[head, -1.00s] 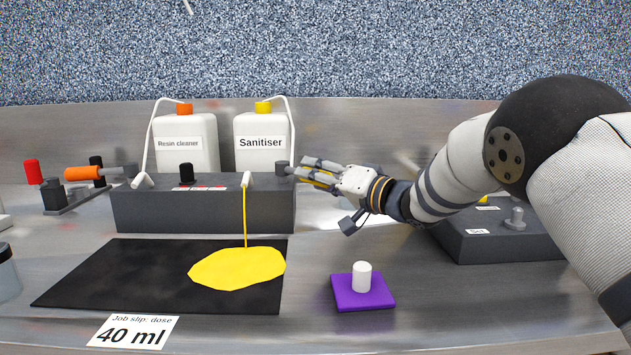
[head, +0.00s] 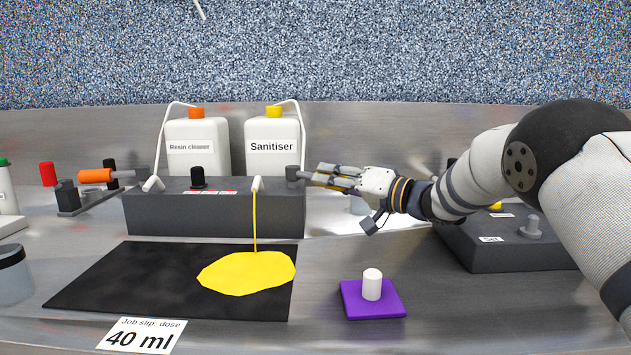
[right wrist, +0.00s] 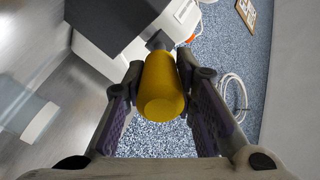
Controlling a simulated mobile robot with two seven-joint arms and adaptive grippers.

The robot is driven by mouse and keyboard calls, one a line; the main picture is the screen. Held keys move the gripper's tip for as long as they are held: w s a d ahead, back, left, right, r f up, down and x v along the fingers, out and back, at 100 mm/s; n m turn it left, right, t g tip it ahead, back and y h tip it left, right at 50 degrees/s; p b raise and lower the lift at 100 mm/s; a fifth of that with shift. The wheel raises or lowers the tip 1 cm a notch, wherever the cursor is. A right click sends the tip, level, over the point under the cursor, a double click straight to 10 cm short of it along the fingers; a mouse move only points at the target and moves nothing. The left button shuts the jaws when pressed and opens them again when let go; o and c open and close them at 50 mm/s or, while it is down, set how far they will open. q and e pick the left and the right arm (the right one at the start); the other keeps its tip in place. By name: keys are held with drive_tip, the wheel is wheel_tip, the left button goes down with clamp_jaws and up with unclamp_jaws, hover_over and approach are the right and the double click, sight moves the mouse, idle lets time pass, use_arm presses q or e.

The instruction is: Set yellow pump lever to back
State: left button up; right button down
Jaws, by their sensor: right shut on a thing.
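The yellow pump lever (right wrist: 163,85) fills the middle of the right wrist view, with my right gripper's (right wrist: 164,98) fingers closed on both sides of it. In the head view my right gripper (head: 335,177) holds the lever at the right end of the dark grey pump block (head: 215,215). The lever sticks out to the right from a grey pivot (head: 292,173); my fingers hide most of it. A yellow stream (head: 255,222) runs from the spout (head: 257,184) into a yellow pool (head: 245,272) on the black mat (head: 90,290). My left gripper is out of view.
Resin cleaner (head: 195,147) and Sanitiser (head: 272,147) bottles stand behind the block. An orange lever (head: 95,176) is at its left. A purple pad (head: 373,300) with a white cylinder (head: 372,284) lies in front. A dark box (head: 500,245) stands at right. A job slip (head: 141,336) reads 40 ml.

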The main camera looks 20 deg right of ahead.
drive_tip(key=shift+r, duration=0.1)
drive_tip(key=c, duration=1.3)
unclamp_jaws()
